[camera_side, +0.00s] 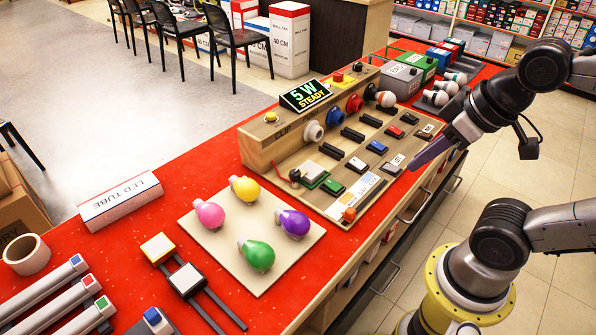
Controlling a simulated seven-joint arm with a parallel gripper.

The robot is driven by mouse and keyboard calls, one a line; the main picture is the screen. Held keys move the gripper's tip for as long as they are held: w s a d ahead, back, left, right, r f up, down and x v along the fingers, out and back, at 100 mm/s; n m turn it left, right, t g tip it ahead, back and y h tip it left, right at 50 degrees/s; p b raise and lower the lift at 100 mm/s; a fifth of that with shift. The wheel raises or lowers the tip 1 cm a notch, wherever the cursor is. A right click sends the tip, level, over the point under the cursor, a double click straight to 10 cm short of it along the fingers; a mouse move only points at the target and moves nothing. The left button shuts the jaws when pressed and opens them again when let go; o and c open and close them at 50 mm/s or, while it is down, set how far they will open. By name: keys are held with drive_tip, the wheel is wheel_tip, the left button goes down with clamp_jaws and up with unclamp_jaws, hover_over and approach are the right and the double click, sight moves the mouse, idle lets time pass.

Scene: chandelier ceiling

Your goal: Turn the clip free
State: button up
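A wooden test panel (262,158) stands on the red counter, with coloured sockets, switches and a lit display (305,95) reading "5 W STEADY". I cannot tell for sure which part is the clip. A small dark part with a red tip (294,175) is at the panel's left, and an orange round knob (349,214) is at its front corner. My gripper (416,165) hangs over the panel's right front edge, pointing down and left, apart from both parts. Its fingers show as one dark purple wedge, so their opening is unclear.
A cream board (228,262) with pink, yellow, purple and green bulbs lies left of the panel. An LED tube box (120,201), tape roll (27,254) and several tubes (50,296) are farther left. Grey and green boxes and white bulbs stand beyond the panel.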

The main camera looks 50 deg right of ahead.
drive_tip(key=shift+o, duration=1.2)
drive_tip(key=shift+n, duration=0.3)
drive_tip(key=shift+o, duration=1.2)
drive_tip(key=shift+r+n, duration=0.25)
drive_tip(key=shift+n, duration=0.25)
drive_tip(key=shift+o, duration=1)
drive_tip(key=w+r+n, duration=0.5)
drive_tip(key=shift+w+r, duration=0.2)
drive_tip(key=shift+w, duration=0.1)
drive_tip(key=n+g, duration=0.6)
drive_tip(key=n, duration=0.1)
hover_over(295, 171)
wheel_tip(295, 171, down, 12)
wheel_tip(295, 171, down, 14)
drive_tip(key=shift+a+r, duration=0.1)
drive_tip(key=shift+r, duration=0.1)
clamp_jaws()
